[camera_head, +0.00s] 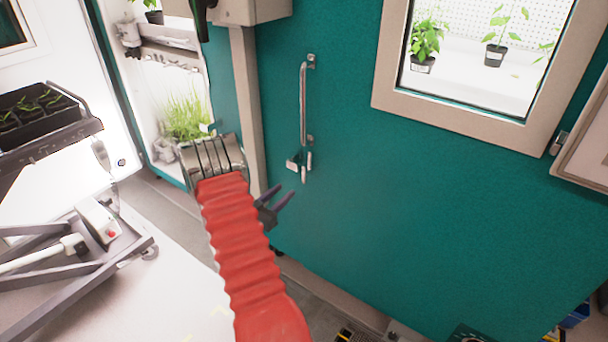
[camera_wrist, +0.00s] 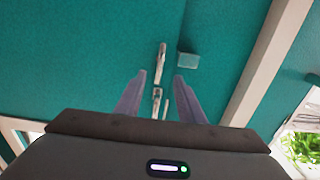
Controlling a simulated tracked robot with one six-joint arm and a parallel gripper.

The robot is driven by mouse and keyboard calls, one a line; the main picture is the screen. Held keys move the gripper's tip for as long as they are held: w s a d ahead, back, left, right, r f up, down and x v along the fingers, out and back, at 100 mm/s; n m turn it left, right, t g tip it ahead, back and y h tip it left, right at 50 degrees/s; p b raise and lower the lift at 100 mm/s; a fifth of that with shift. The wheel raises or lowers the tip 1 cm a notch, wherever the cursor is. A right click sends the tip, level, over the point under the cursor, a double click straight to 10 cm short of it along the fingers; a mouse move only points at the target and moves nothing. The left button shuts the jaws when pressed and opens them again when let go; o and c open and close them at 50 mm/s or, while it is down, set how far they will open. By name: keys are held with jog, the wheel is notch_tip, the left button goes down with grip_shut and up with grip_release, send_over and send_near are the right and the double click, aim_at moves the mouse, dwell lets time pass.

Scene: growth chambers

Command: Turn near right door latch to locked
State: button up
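The teal door (camera_head: 350,215) has a vertical metal handle (camera_head: 303,100). A small metal latch (camera_head: 304,168) sits at the handle's lower end, with short hanging levers and a pale block (camera_head: 291,165) to its left. My gripper (camera_head: 285,191) is just below and left of the latch in the head view, its two dark fingers apart with nothing between them. In the wrist view the gripper (camera_wrist: 160,76) is open, pointing toward the door; metal latch and handle parts (camera_wrist: 157,98) show between the fingers, and the block (camera_wrist: 187,60) is past the right fingertip. I cannot tell the latch's exact angle.
A window (camera_head: 480,60) with potted plants behind it is in the door's upper right. A beige post (camera_head: 245,110) stands left of the door. An open chamber with grass (camera_head: 186,118), a seedling tray (camera_head: 38,110) and a grey cart (camera_head: 75,250) are at the left.

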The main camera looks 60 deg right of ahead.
aim_at(303, 174)
jog(key=shift+d, duration=0.1)
jog(key=d, duration=0.4)
jog(key=s+d, duration=0.1)
jog(key=d, duration=0.4)
jog(key=s+d, duration=0.1)
jog(key=d, duration=0.3)
jog(key=shift+d, duration=0.2)
grip_shut()
dwell(0.4)
jog(key=shift+a, duration=0.15)
jog(key=shift+s, duration=0.1)
